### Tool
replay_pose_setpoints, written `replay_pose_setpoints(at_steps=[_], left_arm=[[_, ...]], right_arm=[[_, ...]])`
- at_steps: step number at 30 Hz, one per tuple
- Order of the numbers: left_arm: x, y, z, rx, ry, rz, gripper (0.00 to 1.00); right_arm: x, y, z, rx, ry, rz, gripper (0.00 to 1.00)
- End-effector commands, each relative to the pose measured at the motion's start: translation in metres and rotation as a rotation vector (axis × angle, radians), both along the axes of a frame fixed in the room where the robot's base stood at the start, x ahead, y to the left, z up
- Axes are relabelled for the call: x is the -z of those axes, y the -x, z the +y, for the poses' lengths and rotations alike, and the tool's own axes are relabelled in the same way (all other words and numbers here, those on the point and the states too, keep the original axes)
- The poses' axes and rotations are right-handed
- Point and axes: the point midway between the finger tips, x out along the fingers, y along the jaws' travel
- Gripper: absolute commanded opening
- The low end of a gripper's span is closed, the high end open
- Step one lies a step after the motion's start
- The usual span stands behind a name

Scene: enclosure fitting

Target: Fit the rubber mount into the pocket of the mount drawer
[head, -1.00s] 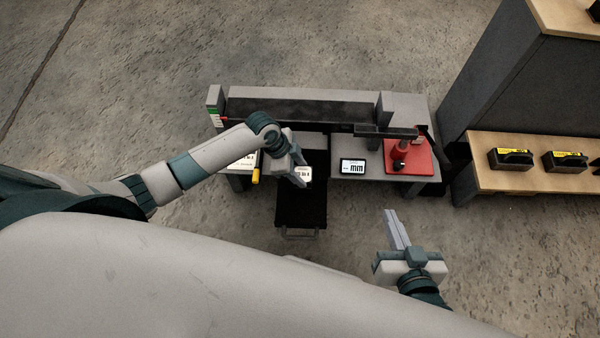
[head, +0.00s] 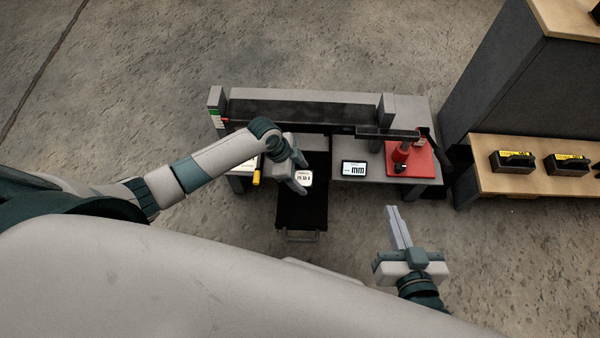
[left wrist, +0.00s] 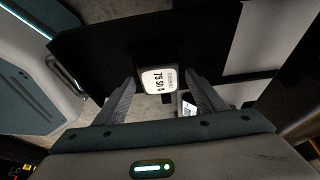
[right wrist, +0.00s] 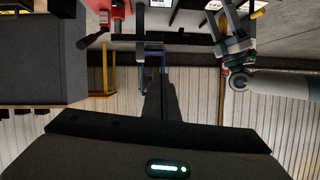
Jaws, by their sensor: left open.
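The rubber mount (head: 304,178), a dark block with a white label reading like 75 Sh A, is at the inner part of the pulled-out black mount drawer (head: 300,215). It also shows in the left wrist view (left wrist: 158,80). My left gripper (head: 303,177) is open, with one finger on either side of the mount and visible gaps between. The pocket's edges are too dark to make out, so I cannot tell whether the mount is seated. My right gripper (head: 392,210) looks shut and empty, out to the right of the drawer.
A grey bench (head: 350,95) stands behind the drawer. On it are a small mm display (head: 353,168), a red stand (head: 420,160) and a yellow-handled item (head: 256,178). A wooden shelf (head: 530,180) with black boxes is at the right. The floor in front is clear.

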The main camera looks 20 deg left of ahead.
Motion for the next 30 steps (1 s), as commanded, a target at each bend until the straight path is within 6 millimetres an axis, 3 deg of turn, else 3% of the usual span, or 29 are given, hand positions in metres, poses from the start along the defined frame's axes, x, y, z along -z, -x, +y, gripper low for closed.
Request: replay_pose_setpoints(at_steps=[7,11,24,30], left_arm=[[-0.008,0.000,0.002,0.000,0.000,-0.001,0.65],[-0.019,0.001,0.006,0.000,0.000,-0.001,0.65],[-0.083,0.009,0.032,0.001,-0.001,-0.001,0.65],[-0.106,0.011,0.040,0.001,0.001,-0.002,0.65]], right_arm=[[0.002,0.002,-0.001,-0.001,0.004,0.023,0.00],[0.014,0.008,-0.006,0.001,0.023,0.091,0.00],[0.053,0.044,-0.026,-0.002,0.095,0.383,0.00],[0.059,0.050,-0.033,0.001,0.119,0.434,0.00]])
